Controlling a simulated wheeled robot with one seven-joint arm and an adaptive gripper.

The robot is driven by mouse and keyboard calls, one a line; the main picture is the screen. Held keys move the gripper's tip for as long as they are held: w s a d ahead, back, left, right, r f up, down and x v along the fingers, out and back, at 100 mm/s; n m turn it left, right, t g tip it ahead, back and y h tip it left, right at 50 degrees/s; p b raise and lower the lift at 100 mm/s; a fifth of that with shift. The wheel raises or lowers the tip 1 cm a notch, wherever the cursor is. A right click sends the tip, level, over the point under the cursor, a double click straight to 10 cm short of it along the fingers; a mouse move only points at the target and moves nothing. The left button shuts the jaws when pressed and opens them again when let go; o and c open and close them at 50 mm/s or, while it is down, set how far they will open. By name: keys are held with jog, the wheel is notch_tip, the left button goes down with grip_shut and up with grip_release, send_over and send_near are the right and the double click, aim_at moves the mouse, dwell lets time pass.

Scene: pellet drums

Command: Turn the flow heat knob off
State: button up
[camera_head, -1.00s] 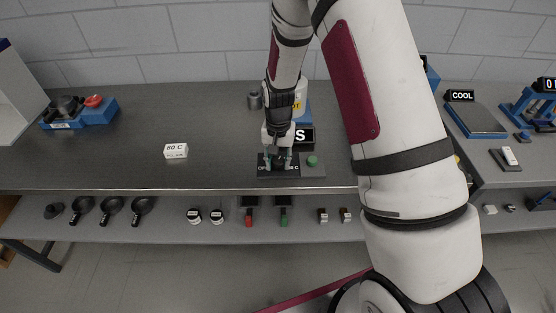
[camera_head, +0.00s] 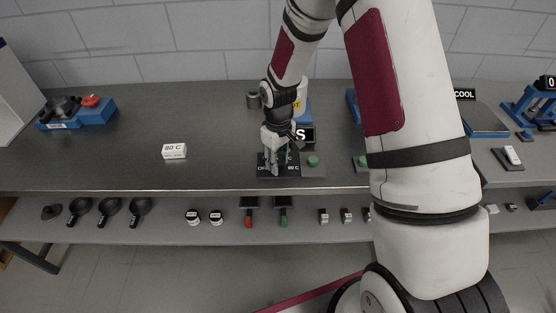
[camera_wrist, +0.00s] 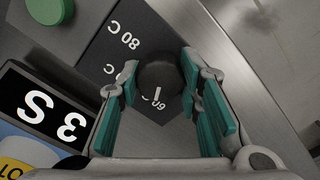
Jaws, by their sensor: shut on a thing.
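The flow heat knob is a round black knob (camera_wrist: 160,82) with a white pointer line, on a dark dial plate (camera_wrist: 142,50) with white heat marks. In the wrist view it sits between the teal pads of my gripper (camera_wrist: 165,95), which is shut on it. The pointer line lies close to a mark that seems to read 60. In the head view my gripper (camera_head: 277,166) stands over the plate (camera_head: 292,171), whose printing shows "OF" at left and "80 C" at right. The fingers hide the knob there.
A green button (camera_head: 313,160) sits right of the plate. A black sign ending in S (camera_head: 303,134) stands behind it. A white "80 C" block (camera_head: 174,151) lies to the left, with bare bench around it. A blue device with a red knob (camera_head: 91,101) stands far left.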

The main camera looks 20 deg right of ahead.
aim_at(278, 160)
jog(key=n, duration=1.1)
jog(key=shift+n, duration=0.4)
dwell(0.3)
jog(key=o, duration=1.1)
jog(key=shift+o, duration=0.2)
jog(key=shift+r, duration=0.1)
notch_tip(278, 160, up, 12)
